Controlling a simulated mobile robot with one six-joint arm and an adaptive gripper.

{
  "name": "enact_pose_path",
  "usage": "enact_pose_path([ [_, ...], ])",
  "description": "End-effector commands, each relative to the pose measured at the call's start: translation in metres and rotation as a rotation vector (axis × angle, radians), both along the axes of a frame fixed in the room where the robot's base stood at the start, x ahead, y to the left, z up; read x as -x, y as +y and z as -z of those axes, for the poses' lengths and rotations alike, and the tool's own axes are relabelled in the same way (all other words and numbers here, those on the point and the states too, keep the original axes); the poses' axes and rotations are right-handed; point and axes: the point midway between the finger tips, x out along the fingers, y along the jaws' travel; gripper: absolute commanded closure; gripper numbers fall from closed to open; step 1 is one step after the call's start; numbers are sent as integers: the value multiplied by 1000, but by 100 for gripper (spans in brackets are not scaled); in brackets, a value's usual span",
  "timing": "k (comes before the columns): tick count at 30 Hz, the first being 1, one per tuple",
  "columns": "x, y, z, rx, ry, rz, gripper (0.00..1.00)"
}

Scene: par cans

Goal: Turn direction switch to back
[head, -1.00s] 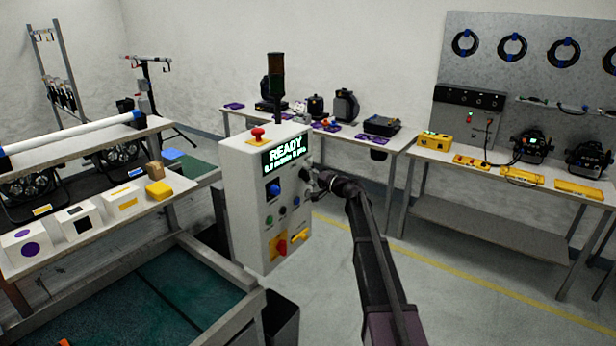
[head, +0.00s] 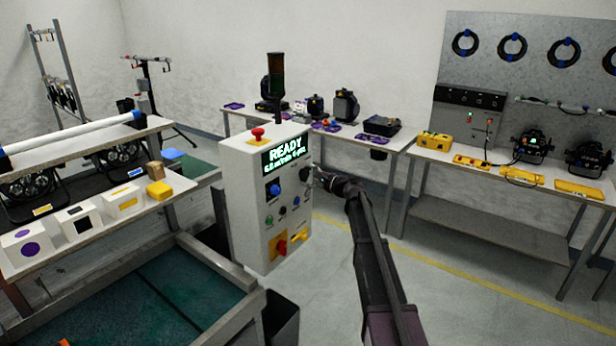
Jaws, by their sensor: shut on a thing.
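A light grey control box (head: 239,205) stands left of my arm, with a lit screen (head: 285,157) reading READY above its knobs and buttons. My gripper (head: 315,174) is at the right side of the panel face, just below the screen's right end. It is shut on a small dark knob there, apparently the direction switch; the fingers mostly hide it, so its pointing direction cannot be read. A blue knob (head: 275,188) sits to the left on the same face. A red rotary handle (head: 281,246) on a yellow plate is low on the panel.
A red mushroom button (head: 257,134) and a dark signal tower (head: 276,85) top the box. A green-topped conveyor frame (head: 130,300) is at lower left. A bench (head: 420,150) stands behind. Open floor (head: 450,290) lies right of my arm.

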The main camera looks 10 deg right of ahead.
Motion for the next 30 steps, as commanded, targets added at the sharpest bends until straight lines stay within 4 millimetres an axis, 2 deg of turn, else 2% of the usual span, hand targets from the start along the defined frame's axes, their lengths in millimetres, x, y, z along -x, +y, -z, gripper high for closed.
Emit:
enact_pose_path([
  [20,-2,0,-1,-64,59,2,68],
  [21,-2,0,-1,-64,59,2,8],
  [22,-2,0,-1,-64,59,2,0],
  [30,-1,0,0,-60,59,1,0],
])
